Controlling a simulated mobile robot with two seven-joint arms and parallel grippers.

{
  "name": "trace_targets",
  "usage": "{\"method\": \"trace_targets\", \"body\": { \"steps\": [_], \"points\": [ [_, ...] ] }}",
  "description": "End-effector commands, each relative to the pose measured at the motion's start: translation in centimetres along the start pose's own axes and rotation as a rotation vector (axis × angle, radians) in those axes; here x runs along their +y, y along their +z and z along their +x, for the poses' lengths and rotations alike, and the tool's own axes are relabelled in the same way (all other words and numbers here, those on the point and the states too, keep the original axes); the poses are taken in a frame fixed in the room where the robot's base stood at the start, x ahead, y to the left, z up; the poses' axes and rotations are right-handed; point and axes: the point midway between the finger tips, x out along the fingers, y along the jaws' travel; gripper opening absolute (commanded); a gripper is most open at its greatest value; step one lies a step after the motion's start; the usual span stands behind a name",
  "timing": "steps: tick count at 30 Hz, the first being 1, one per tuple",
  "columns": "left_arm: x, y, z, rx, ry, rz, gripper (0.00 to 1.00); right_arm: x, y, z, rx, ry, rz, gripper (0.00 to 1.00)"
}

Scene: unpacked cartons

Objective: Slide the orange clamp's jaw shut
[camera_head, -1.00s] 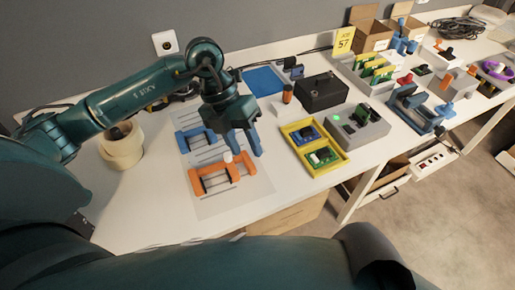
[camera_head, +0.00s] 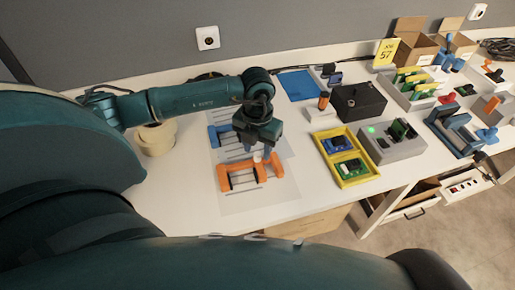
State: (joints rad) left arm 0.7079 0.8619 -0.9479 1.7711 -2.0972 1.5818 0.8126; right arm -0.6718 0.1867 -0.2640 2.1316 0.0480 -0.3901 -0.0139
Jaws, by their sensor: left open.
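The orange clamp (camera_head: 238,187) lies on a pale sheet on the table, with dark bars between its two end jaws and a white knob at its far right side. A blue clamp (camera_head: 216,137) lies just behind it on the same sheet. My left gripper (camera_head: 256,150) points down from above, over the right part of the blue clamp and the far right side of the orange clamp. It is open; its fingers are partly hidden, and I cannot tell whether they touch the orange clamp. My right gripper does not show.
A yellow tray (camera_head: 373,178) with green and blue boards and a grey box (camera_head: 404,152) with a green light stand to the right. A black box (camera_head: 359,101) is behind them. A tape roll (camera_head: 156,143) stands left. The sheet's front part is clear.

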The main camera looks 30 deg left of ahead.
Motion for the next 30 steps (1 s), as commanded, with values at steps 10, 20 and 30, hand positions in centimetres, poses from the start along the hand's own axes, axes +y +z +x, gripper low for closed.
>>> {"method": "trace_targets", "body": {
  "steps": [10, 20, 30],
  "points": [
    [0.0, -0.02, 1.23, 0.0, 0.0, 0.0, 0.41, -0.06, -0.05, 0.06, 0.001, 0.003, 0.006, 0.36],
    [-0.01, -0.01, 1.18, -0.001, -0.001, 0.0, 0.22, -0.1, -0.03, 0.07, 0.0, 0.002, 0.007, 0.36],
    [-0.02, 0.0, 1.16, -0.001, -0.001, 0.0, 0.0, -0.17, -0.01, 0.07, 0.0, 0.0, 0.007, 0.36]
  ]
}}
